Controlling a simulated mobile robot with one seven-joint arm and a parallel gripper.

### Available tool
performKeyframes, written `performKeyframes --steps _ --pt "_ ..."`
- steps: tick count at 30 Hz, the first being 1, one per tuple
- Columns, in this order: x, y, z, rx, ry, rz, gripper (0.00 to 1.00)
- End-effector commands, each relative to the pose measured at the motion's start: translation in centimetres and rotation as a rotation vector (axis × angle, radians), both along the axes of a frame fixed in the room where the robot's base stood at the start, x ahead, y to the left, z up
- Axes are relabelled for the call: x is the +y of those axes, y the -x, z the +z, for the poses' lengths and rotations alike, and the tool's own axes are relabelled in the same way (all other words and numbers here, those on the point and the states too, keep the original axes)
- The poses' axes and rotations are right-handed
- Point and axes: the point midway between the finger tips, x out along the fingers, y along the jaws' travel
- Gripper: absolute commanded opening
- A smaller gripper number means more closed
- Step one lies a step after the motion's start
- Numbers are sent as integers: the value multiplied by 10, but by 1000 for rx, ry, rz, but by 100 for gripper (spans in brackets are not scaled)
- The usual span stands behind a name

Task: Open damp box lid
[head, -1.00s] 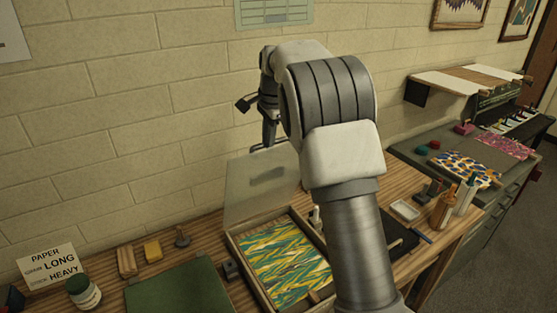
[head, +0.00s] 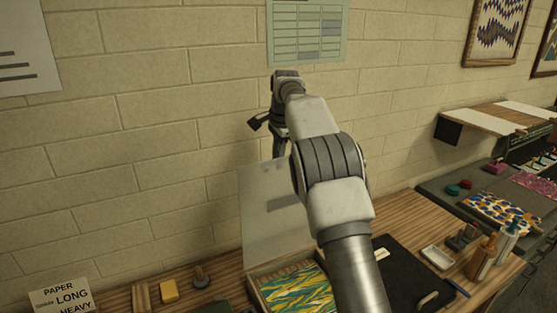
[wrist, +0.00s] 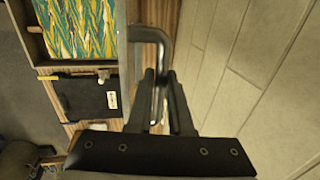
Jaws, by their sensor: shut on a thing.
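The damp box (head: 252,292) stands on the wooden bench, with green, yellow and white marbled paper (head: 295,290) inside. Its translucent lid (head: 262,225) stands raised, roughly upright, at the back of the box near the wall. The box is open beneath it. My gripper (wrist: 160,78) is shut on the lid's bent metal handle (wrist: 150,35) in the wrist view.
The brick wall (head: 160,150) is close behind the lid. A black board (head: 405,275) lies right of the box, with a white dish (head: 437,257) and bottles (head: 483,258) beyond. A yellow block (head: 169,291) and a paper sign (head: 65,297) are at left.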

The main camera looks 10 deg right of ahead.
Motion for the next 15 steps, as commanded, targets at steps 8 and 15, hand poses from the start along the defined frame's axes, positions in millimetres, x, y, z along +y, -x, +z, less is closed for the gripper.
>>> performKeyframes --steps 8,15 --pt "1 1 -5 10 -1 1 20" --pt "0 1 -2 4 0 0 48"
